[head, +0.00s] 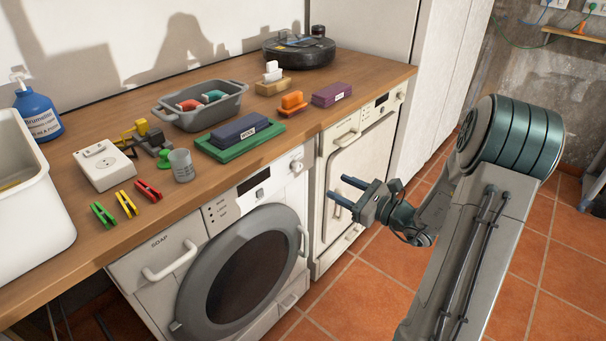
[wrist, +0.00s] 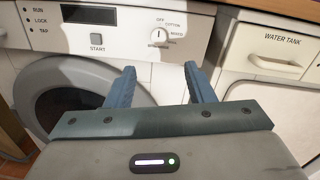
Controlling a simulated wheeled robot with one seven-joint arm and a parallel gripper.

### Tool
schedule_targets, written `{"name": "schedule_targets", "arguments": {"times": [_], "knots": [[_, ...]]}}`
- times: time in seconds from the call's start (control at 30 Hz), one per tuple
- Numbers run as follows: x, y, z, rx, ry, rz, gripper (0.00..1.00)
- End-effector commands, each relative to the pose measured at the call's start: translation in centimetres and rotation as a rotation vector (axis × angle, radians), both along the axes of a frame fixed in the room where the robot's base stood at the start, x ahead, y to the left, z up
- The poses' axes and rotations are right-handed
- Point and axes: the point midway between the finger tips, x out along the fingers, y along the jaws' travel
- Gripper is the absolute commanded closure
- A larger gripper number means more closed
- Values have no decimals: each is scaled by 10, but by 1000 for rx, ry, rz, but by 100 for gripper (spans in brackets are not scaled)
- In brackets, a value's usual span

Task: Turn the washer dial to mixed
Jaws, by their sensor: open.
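The washer (head: 240,250) stands under the wooden counter, its round dark door closed. Its white dial (head: 297,166) is at the panel's upper right. In the wrist view the dial (wrist: 159,35) has a dark mark pointing roughly up, towards the OFF side. The labels OFF, COTTON and MIXED (wrist: 176,34) curve around its top and right. My gripper (head: 341,189) is open and empty, in front of the neighbouring machine and to the right of the dial in the head view. In the wrist view my gripper (wrist: 159,80) shows both blue fingers apart, below the dial and not touching it.
A second white machine (head: 355,160) with a WATER TANK drawer (wrist: 270,53) stands to the right. The washer has a START button (wrist: 97,39) and a SOAP drawer handle (head: 170,262). The counter (head: 210,205) above holds several items. Tiled floor (head: 340,300) is open in front.

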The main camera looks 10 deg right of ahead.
Motion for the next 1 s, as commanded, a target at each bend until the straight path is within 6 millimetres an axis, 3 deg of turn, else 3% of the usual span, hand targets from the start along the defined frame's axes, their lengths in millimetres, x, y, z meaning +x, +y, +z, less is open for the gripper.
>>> {"name": "schedule_targets", "arguments": {"times": [0.6, 1.0], "knots": [[88, 75, 0, -3, -1, 7, 51], [100, 84, 1, -3, 0, 5, 51]]}}
